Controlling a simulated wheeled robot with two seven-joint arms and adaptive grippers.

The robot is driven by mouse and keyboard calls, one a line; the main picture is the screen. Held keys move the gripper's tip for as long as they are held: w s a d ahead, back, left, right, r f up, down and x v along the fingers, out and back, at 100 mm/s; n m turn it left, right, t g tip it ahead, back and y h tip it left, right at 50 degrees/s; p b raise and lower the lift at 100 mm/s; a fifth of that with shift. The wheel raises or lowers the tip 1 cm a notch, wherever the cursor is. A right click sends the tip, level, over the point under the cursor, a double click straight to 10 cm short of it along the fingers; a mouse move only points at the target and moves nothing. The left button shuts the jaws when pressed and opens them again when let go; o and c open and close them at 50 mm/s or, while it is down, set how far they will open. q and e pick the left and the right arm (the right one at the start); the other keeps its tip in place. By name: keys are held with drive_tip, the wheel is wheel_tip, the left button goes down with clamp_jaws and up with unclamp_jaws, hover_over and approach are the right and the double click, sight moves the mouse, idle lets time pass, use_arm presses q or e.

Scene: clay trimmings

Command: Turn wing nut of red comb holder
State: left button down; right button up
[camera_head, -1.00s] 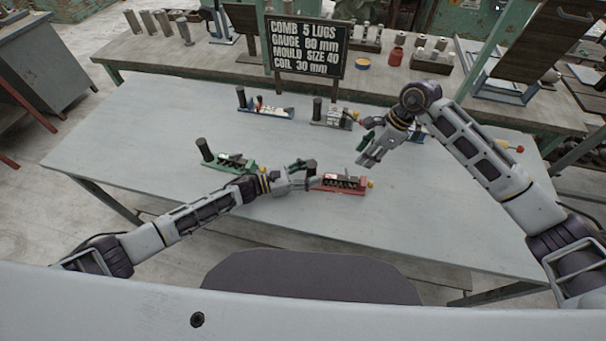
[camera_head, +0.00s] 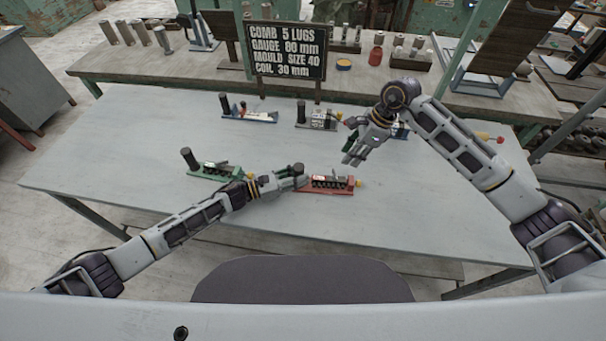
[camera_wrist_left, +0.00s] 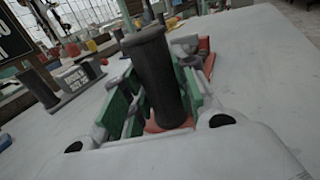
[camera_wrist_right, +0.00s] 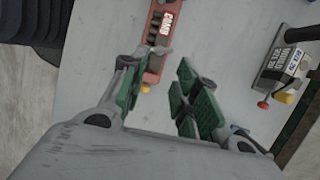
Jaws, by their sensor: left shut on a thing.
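The red comb holder (camera_head: 330,187) lies on the grey table, its yellow knob (camera_head: 358,183) at its right end. My left gripper (camera_head: 290,178) is at its left end, shut on the dark upright cylinder (camera_wrist_left: 155,75), which stands between green-padded fingers in the left wrist view. My right gripper (camera_head: 355,155) is open and empty, above and to the right of the holder. In the right wrist view the holder's red body (camera_wrist_right: 157,60) and yellow knob (camera_wrist_right: 145,88) show beyond the parted fingers (camera_wrist_right: 155,95). I cannot clearly make out the wing nut.
A green holder (camera_head: 208,172) stands to the left, a blue one (camera_head: 250,117) and a grey one (camera_head: 318,120) behind. Another blue one (camera_head: 400,132) is partly hidden by my right arm. A sign (camera_head: 287,52) stands at the back. The table's front is clear.

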drive_tip(key=w+a+r+n+t, duration=0.1)
drive_tip(key=w+a+r+n, duration=0.15)
drive_tip(key=a+r, duration=0.5)
drive_tip(key=s+d+f+m+h, duration=0.1)
drive_tip(key=f+m+h, duration=0.1)
drive_tip(key=m, duration=0.6)
drive_tip(key=d+f+m+g+h, duration=0.1)
drive_tip(key=d+f+m+h, duration=0.1)
drive_tip(key=m, duration=0.7)
drive_tip(key=shift+s+d+f, duration=0.2)
drive_tip(key=shift+s+f, duration=0.15)
